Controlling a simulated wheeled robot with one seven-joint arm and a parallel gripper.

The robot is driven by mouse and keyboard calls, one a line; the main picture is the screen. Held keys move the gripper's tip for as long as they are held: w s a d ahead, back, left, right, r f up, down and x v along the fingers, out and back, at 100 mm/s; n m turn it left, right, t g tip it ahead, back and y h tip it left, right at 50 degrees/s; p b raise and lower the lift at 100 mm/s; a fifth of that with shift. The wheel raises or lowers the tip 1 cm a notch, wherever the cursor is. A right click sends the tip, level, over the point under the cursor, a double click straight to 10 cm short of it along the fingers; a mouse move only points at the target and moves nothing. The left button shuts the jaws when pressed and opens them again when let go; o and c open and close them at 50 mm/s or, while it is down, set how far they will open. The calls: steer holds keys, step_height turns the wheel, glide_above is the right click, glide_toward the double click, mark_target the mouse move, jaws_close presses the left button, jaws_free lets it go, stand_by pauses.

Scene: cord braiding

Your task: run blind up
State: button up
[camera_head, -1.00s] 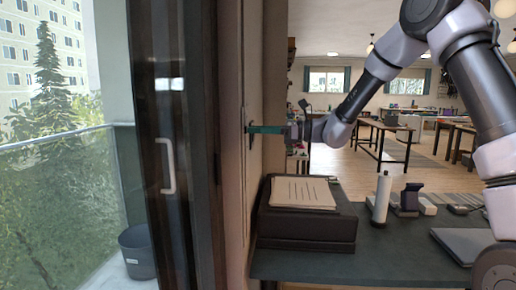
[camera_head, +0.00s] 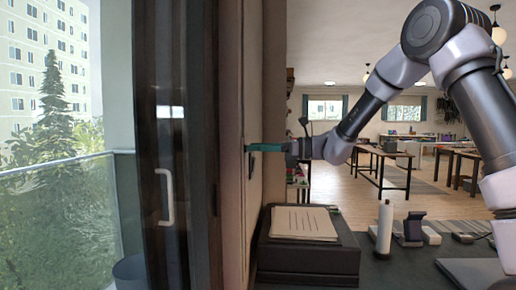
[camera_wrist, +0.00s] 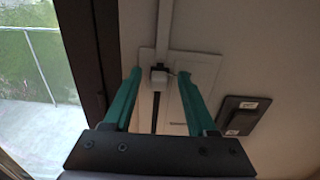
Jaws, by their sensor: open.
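I cannot tell whether the fingers touch anything. A black wall panel (camera_wrist: 241,115) with two light marks is right of the fingers. In the head view my gripper (camera_head: 268,147) is side-on at the wall, above a dark plate (camera_head: 251,172). No blind can be made out.
A dark-framed glass door with a pale handle (camera_head: 166,196) is left of the wall. Below my gripper, a black tray (camera_head: 308,258) holding papers (camera_head: 305,223) stands on the desk. A white roll (camera_head: 384,228) stands to its right.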

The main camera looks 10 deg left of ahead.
steer(key=d, duration=1)
steer(key=shift+w+d, duration=0.3)
steer(key=s+d+n+t+h, duration=0.4)
steer(key=s+d+n+h, duration=0.2)
steer(key=s+d, duration=0.5)
steer(key=s+d+n+t+h, duration=0.4)
steer(key=s+d+n+h, duration=0.3)
steer(key=d, duration=1)
steer(key=s+h, duration=0.3)
steer(key=s, duration=0.2)
steer(key=shift+d, duration=0.2)
steer(key=shift+s, duration=0.1)
